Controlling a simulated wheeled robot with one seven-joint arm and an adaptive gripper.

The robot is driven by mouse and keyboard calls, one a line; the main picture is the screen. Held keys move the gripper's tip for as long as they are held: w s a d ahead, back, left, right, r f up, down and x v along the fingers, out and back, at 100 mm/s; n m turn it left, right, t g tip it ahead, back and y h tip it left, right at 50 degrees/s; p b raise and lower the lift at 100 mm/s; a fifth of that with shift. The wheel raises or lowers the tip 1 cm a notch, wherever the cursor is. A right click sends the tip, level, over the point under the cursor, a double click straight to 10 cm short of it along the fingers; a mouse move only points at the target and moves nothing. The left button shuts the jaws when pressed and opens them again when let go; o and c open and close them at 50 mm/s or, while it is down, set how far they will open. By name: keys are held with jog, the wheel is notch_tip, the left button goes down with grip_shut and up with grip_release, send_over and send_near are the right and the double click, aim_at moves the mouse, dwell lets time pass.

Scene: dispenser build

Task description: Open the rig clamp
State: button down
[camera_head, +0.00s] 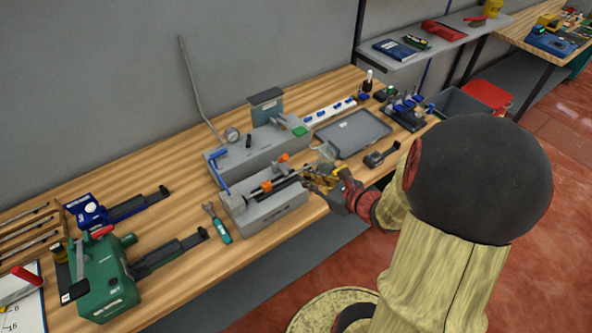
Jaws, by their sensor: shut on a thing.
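The rig is a grey block (268,209) near the front edge of the wooden bench, with a dark bar and orange parts along its top. The rig clamp (326,153) appears to be the small metal part at its right end, partly hidden by my gripper. My gripper (319,178) reaches in from the right at that end. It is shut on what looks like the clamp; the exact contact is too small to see.
A larger grey block (258,146) with a blue lever and gauge stands behind. A grey tray (353,132) and a dark tool (381,155) lie to the right. A teal-handled wrench (219,226) lies left. Green (104,280) and blue (88,212) devices stand further left.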

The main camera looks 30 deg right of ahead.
aim_at(282, 161)
jog(key=w, duration=0.3)
jog(key=shift+w+a+r, duration=0.1)
jog(key=shift+w+a, duration=0.05)
jog(key=shift+a, duration=0.25)
jog(key=shift+w+a+r, duration=0.15)
jog(key=shift+w+r, duration=0.25)
jog(key=shift+w, duration=0.4)
jog(key=shift+r, duration=0.15)
jog(key=shift+w+r+p, duration=0.15)
jog(key=shift+w+p, duration=0.05)
jog(key=shift+p, duration=0.55)
